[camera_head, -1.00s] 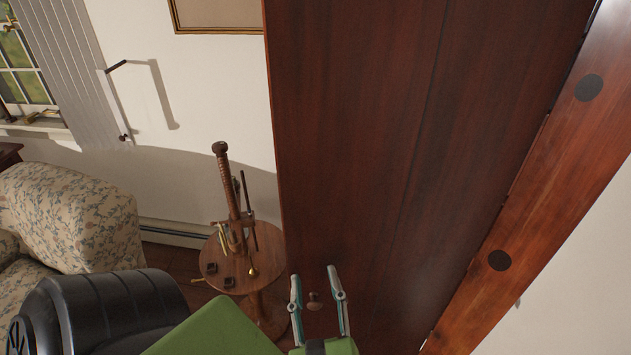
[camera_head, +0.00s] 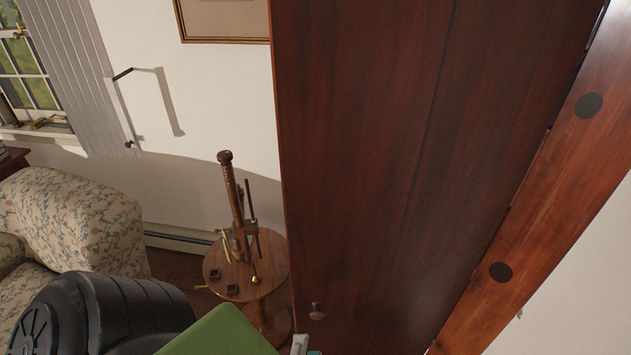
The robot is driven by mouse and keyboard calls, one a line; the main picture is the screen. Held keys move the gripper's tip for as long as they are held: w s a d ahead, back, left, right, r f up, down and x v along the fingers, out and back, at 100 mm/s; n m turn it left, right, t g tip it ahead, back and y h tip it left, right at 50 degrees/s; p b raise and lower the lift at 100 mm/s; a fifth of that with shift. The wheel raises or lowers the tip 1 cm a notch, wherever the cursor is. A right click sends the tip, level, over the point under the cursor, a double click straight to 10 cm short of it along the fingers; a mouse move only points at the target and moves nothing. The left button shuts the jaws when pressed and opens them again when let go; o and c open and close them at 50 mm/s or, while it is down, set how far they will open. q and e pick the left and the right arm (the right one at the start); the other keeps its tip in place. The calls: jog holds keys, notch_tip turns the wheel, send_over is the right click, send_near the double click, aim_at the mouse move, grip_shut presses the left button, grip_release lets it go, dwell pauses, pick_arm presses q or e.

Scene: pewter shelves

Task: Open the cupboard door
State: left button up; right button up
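The cupboard door (camera_head: 390,150) is a tall dark red-brown wooden panel filling the middle of the head view. Its small round knob (camera_head: 317,312) sits low near the left edge and is uncovered. A lighter red-brown wooden post (camera_head: 545,180) with dark round spots runs along the door's right side. Of my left gripper (camera_head: 301,345), only a small pale and teal piece shows at the bottom edge, just below the knob and apart from it in the picture. Its fingers are mostly out of frame, so their opening is hidden. My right gripper is not in view.
A small round wooden table (camera_head: 215,268) holding a wooden screw-like device (camera_head: 236,205) stands just left of the door. A floral armchair (camera_head: 80,225) is farther left. A framed picture (camera_head: 226,20) hangs on the white wall behind.

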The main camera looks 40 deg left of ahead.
aim_at(317, 318)
pick_arm(q)
jog(key=s+d+f+m+h, duration=0.2)
jog(key=s+m, duration=0.2)
jog(key=m, duration=0.4)
jog(key=shift+t, duration=0.3)
jog(key=x, duration=1.3)
jog(key=shift+w+a+f, duration=0.15)
jog(key=shift+a+f, duration=0.1)
jog(key=shift+a, duration=0.05)
grip_shut()
